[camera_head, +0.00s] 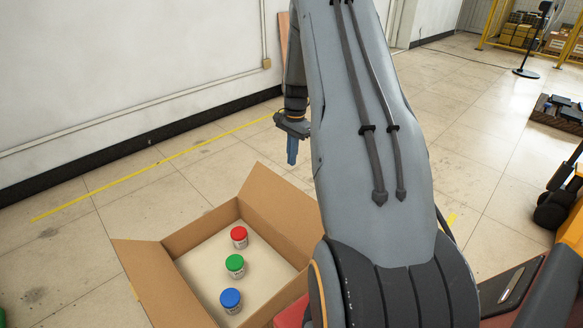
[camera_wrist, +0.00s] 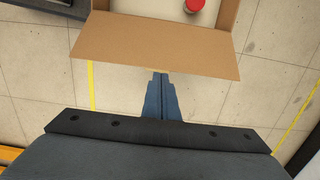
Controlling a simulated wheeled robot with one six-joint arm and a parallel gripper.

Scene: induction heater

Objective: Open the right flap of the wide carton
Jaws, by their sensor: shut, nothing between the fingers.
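The wide carton (camera_head: 208,222) stands open on the floor. Jars with red (camera_head: 239,237), green (camera_head: 235,265) and blue (camera_head: 230,299) lids stand inside. The flap on its far right side (camera_head: 278,204) is folded outward, slanting up and away from the opening. The flap on its left (camera_head: 150,275) also leans outward. My arm hides the carton's near right part. My gripper (camera_head: 292,160) is shut and empty, pointing down beyond the far right flap. In the wrist view the fingertips (camera_wrist: 160,75) appear just off that flap's outer edge (camera_wrist: 155,50); whether they touch it is unclear.
A white wall with a black skirting (camera_head: 135,153) runs along the left. A yellow line (camera_head: 140,178) crosses the tiled floor between wall and carton. Orange equipment (camera_head: 572,235) stands at the right edge. Open floor lies beyond the carton.

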